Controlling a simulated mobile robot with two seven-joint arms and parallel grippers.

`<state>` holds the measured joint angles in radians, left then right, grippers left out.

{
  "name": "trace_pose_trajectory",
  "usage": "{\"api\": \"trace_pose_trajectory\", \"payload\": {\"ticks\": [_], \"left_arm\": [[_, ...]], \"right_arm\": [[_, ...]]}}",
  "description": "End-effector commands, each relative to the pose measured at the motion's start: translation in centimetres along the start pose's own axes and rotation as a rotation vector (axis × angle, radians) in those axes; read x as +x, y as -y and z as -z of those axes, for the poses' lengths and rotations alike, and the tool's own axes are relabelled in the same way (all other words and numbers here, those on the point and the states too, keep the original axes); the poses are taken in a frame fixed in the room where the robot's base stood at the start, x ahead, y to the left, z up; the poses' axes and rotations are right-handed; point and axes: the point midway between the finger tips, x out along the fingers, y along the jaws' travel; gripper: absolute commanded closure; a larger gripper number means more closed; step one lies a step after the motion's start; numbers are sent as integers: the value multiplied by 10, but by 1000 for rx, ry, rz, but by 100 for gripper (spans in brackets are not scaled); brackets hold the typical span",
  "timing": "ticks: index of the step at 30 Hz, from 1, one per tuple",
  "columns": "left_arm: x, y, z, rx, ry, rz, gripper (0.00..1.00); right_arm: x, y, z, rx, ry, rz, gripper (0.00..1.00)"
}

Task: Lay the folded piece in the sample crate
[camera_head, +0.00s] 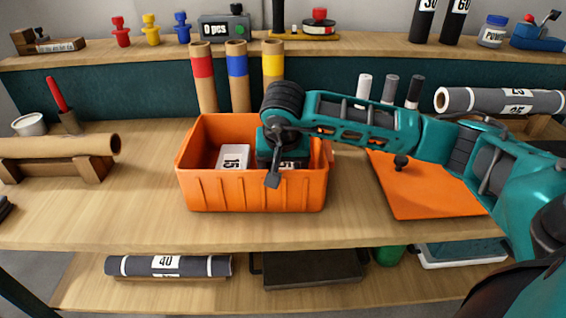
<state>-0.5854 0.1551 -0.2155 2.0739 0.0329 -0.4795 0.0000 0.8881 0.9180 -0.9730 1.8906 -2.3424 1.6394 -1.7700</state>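The orange sample crate (256,191) stands on the middle of the wooden bench, open at the top. A pale piece labelled 15 (233,158) lies in its left half. A second piece with a partly covered label (294,165) shows in the right half, under my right gripper. I cannot tell which is the folded piece. My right gripper (274,172) reaches down into the crate's right half, with a dark part in front of the far wall. Its fingertips are mostly hidden, so its hold on the second piece is unclear. My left gripper is not in view.
An orange board (420,195) lies right of the crate, beneath my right arm. A brown roll (60,146) rests on a cradle at left. The bench between roll and crate is clear. A grey roll (500,101) lies back right.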

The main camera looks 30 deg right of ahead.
Motion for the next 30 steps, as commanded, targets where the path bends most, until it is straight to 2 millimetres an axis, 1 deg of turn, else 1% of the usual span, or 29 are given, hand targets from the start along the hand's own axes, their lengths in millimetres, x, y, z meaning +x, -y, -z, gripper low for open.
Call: {"api": "trace_pose_trajectory", "payload": {"ticks": [5, 6, 12, 13, 30], "left_arm": [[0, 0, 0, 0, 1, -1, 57], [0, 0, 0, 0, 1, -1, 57], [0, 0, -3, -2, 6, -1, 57], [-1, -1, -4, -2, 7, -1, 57], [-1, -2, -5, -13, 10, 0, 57]], "right_arm": [[0, 0, 1, 1, -1, 0, 57], [-1, 0, 1, 1, -1, 0, 21], [0, 0, 0, 0, -1, 0, 2], [0, 0, 0, 0, -1, 0, 0], [0, 0, 0, 0, 0, 0, 0]]}}
